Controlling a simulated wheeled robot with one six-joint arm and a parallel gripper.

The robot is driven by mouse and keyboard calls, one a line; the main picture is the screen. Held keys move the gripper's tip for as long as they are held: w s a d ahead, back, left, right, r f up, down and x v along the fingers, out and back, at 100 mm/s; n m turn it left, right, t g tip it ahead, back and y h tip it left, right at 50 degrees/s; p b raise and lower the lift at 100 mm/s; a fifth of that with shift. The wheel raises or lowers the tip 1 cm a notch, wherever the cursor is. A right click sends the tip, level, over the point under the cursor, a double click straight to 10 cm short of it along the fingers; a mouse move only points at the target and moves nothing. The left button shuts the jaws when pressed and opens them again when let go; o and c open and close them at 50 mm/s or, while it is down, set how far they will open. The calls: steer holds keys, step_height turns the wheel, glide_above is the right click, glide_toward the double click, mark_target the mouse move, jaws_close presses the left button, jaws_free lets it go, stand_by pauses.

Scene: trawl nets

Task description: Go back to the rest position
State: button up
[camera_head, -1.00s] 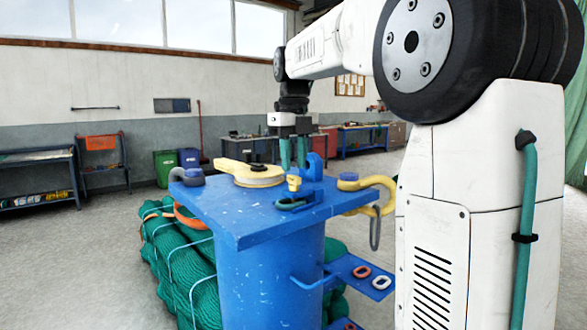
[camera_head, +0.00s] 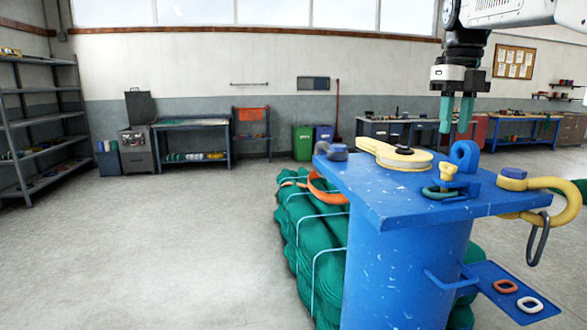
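My gripper (camera_head: 455,128) hangs straight down in the upper right, with its two teal fingers pointing downward. The fingers stand apart with a gap between them and nothing shows in it. The fingertips are in the air above the blue stand's top plate (camera_head: 390,205), over a yellow knob (camera_head: 448,172) and a green shackle (camera_head: 440,193). A clear gap shows between the fingertips and these parts. My upper arm is mostly cut off at the top right.
On the plate are a yellow block (camera_head: 395,155) and a blue ring (camera_head: 464,156). A yellow hook (camera_head: 560,185) holds a grey link (camera_head: 538,240) past its right edge. Green net bundles (camera_head: 310,245) lie beside the stand. The floor (camera_head: 150,250) at left is clear.

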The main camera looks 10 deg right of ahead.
steer(key=s+a+f+n, duration=0.5)
steer(key=s+a+n, duration=0.15)
steer(key=n, duration=0.25)
steer(key=s+a+f+n, duration=0.5)
steer(key=s+n, duration=0.3)
steer(key=n, duration=0.2)
steer(key=s+a+f+n, duration=0.2)
steer(key=s+f+n, duration=0.4)
steer(key=f+n, duration=0.1)
steer(key=s+a+f+n+t, duration=0.1)
steer(key=s+a+f+n, duration=0.2)
steer(key=s+f+n, duration=0.3)
steer(key=f+n, duration=0.1)
steer(key=n, duration=0.2)
steer(key=shift+s, duration=0.2)
